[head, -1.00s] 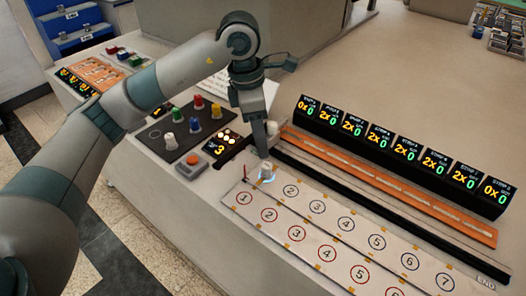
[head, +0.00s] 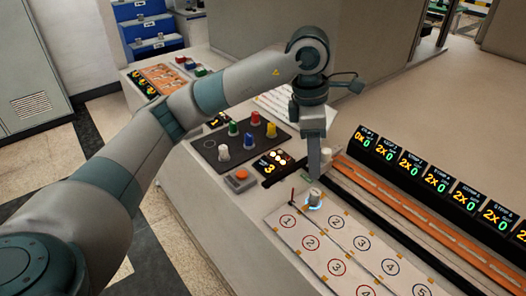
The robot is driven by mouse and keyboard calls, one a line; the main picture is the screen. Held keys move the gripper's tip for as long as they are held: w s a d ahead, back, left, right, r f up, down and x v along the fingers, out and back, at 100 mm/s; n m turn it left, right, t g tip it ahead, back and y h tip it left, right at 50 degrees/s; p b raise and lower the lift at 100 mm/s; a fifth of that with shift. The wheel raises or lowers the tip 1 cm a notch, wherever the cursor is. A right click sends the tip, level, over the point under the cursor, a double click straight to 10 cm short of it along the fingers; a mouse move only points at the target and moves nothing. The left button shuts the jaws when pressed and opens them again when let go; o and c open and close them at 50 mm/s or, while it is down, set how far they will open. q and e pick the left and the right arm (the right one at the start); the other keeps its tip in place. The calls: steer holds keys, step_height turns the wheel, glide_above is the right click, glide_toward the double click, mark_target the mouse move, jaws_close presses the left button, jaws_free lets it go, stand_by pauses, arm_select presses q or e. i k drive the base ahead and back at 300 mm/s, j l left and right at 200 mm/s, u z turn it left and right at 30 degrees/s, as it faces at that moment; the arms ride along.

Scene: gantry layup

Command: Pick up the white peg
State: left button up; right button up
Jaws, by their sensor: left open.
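A small white peg (head: 315,198) stands upright at the head of the numbered strip, above circle 1, with a bluish glow around its base. My left gripper (head: 314,172) points straight down just above this peg. It is open, and its fingers are seen edge-on, so I cannot tell whether they touch the peg's top. A second white peg (head: 223,153) stands on the dark board to the left, among green, red, blue and yellow pegs. My right gripper is out of view.
The dark peg board (head: 240,141) and an orange button box (head: 240,179) lie left of my left gripper. A row of black step displays (head: 437,182) stands at the right behind an orange rail (head: 410,208). The numbered strip (head: 335,242) is flat and clear.

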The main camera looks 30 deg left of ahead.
mark_target(224, 157)
steer(key=j+z, duration=0.25)
steer(key=j, duration=0.5)
steer(key=k+j+z, duration=0.1)
steer(key=j+z, duration=0.15)
steer(key=j, duration=0.5)
